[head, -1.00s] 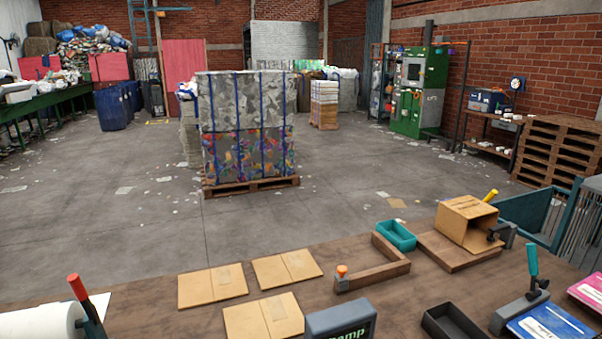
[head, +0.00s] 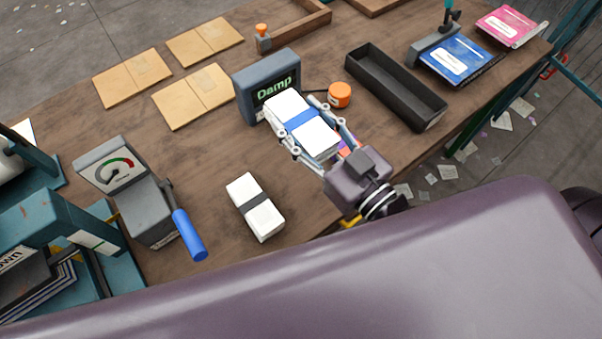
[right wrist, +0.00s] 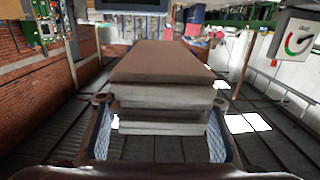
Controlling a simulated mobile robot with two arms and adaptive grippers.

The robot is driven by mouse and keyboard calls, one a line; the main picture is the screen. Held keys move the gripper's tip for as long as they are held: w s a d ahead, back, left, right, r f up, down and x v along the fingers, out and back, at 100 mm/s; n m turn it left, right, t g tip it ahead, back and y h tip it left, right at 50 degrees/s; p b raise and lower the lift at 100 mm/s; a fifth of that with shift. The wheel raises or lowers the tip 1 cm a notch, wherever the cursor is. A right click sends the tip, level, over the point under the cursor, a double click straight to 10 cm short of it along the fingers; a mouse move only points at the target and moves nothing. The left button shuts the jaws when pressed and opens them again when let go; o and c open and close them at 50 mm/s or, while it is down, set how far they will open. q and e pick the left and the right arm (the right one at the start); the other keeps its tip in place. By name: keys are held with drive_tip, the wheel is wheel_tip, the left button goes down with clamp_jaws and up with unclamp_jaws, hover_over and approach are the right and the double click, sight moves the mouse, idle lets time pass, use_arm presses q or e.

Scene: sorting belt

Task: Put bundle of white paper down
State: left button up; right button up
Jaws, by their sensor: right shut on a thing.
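A bundle of white paper with a blue band (head: 303,122) is in my right gripper (head: 292,108), in front of the grey "Damp" box. The gripper's fingers lie along both sides of the bundle and are shut on it. I cannot tell whether the bundle touches the bench or the box. In the right wrist view the bundle's stacked layers (right wrist: 160,97) fill the space between the fingers, under a brownish top face. A second white bundle with a grey band (head: 256,207) lies on the bench, apart from the gripper. My left gripper is not in view.
The "Damp" box (head: 267,86), an orange knob (head: 340,95) and an empty dark tray (head: 366,63) surround the held bundle. A gauge device with a blue handle (head: 140,205) stands left. Cardboard pieces (head: 193,97) lie behind. Bare bench (head: 205,160) shows between gauge and box.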

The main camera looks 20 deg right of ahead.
wheel_tip(320, 180, down, 14)
drive_tip(key=shift+f+b, duration=0.1)
drive_tip(key=shift+b, duration=0.85)
wheel_tip(320, 180, down, 3)
drive_tip(key=shift+f, duration=0.6)
drive_tip(key=shift+f, duration=0.2)
drive_tip(key=o, duration=1.4)
drive_tip(key=shift+f, duration=0.1)
